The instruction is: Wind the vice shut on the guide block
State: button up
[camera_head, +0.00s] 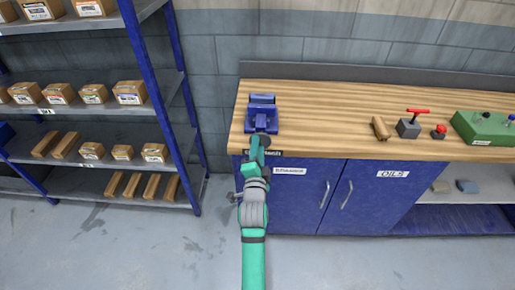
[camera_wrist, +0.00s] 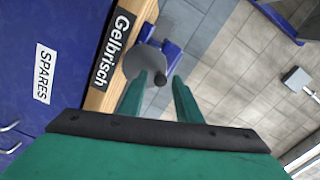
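The blue vice (camera_head: 262,113) stands at the left end of the wooden bench top, near its front edge. In the wrist view part of the blue vice (camera_wrist: 172,55) shows behind a grey round part (camera_wrist: 150,60) and a small dark knob (camera_wrist: 161,78). My gripper (camera_head: 261,143) is at the bench's front edge, just in front of the vice. In the wrist view my gripper's green fingers (camera_wrist: 159,92) stand apart, with the dark knob seen between them; contact cannot be told. I cannot make out a guide block in the vice jaws.
Blue cupboard doors (camera_head: 305,190) are below. A shelf rack (camera_head: 160,90) stands left.

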jog(key=s, duration=0.7)
dwell(0.6)
jog(key=s+d+f+n, duration=0.1)
jog(key=s+f+n, duration=0.1)
jog(key=s+f, duration=0.35)
jog(key=s+d+f+n+g, duration=0.1)
jog(key=s+f+n, duration=0.2)
jog(key=s, duration=0.6)
jog(key=s+f+n, duration=0.2)
jog(key=s+f, duration=0.2)
jog(key=s, duration=0.3)
jog(key=s+d+r+n+g, duration=0.1)
jog(key=s+n, duration=0.5)
jog(key=s, duration=1.7)
jog(key=shift+r+n+g, duration=0.3)
jog(key=shift+r+n, duration=0.1)
jog(key=shift+r, duration=0.1)
